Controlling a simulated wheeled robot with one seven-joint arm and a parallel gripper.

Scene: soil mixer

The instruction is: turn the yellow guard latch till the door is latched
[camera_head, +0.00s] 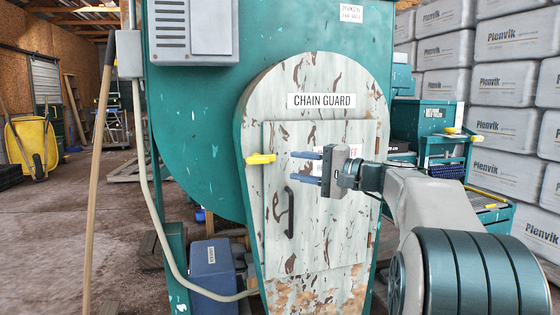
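The yellow guard latch (261,158) lies level at the left edge of the guard door (330,235), its right end over the door's edge. The door is a pale, rust-flecked panel with a dark handle (290,212); it looks flush with the chain guard (300,85) around it. My gripper (297,167) comes in from the right with its two blue fingers apart, one above the other. It is open and empty, in front of the door and right of the latch. A gap shows between fingertips and latch. My gripper partly hides a red-lettered sign on the door.
A wooden pole (98,160) leans at the left. A blue box (213,270) sits low beside the guard, with a grey conduit near it. A yellow wheelbarrow (32,143) stands far left. Stacked bags (505,85) and a teal tool cart (425,122) are at the right.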

